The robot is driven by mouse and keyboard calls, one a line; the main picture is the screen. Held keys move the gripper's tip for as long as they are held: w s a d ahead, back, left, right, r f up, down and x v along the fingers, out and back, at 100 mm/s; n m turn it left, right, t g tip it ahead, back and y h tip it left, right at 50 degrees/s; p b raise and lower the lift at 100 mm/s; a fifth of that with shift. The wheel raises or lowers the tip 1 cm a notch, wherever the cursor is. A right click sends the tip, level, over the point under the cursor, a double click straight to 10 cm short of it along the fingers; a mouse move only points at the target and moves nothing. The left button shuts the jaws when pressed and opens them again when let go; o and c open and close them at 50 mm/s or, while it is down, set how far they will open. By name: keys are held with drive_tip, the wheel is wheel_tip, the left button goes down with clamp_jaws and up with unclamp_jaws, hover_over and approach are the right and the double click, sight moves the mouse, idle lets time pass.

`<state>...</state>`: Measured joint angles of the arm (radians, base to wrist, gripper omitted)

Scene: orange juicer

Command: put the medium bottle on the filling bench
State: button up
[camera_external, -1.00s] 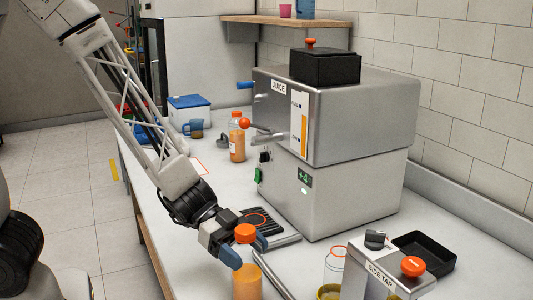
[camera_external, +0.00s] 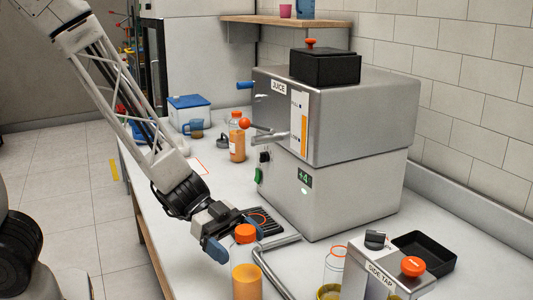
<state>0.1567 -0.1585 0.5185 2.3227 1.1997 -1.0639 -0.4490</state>
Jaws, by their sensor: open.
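A bottle of orange juice with an orange cap (camera_external: 246,283) stands upright at the near edge of the picture, its lower end cut off. I cannot tell its size class for certain. My gripper (camera_external: 240,238) is open, its blue fingers spread to either side of the cap. A second orange-capped juice bottle (camera_external: 237,143) stands further back on the worktop, left of the juicer. No label marks out the filling bench; the long white worktop (camera_external: 180,205) carries both bottles.
The steel juicer (camera_external: 330,130) stands right of my gripper. A black grille with a red ring (camera_external: 265,222) and a bent steel bar (camera_external: 285,241) are close by. The side tap box (camera_external: 378,268), a clear jar (camera_external: 334,268) and a black tray (camera_external: 424,252) stand at the right.

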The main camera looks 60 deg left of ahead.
drive_tip(key=v, duration=0.9)
drive_tip(key=shift+a, duration=0.3)
drive_tip(key=shift+r, duration=0.15)
idle(0.3)
drive_tip(key=w+a+r+n+t+y, duration=0.1)
drive_tip(key=a+r+n+t+y, duration=0.1)
drive_tip(key=a+r+n+y, duration=0.35)
drive_tip(key=w+a+r+n+t+y, duration=0.2)
drive_tip(key=a+r+n+t+y, duration=0.15)
drive_tip(key=a+y, duration=0.4)
drive_tip(key=s+r+n+g, duration=0.2)
drive_tip(key=s+g, duration=0.2)
drive_tip(key=s, duration=0.5)
drive_tip(key=s+r+n+g, duration=0.2)
drive_tip(key=s+r+g, duration=0.1)
drive_tip(key=s, duration=0.7)
drive_tip(key=shift+a+r+g, duration=0.25)
drive_tip(key=shift+g, duration=0.6)
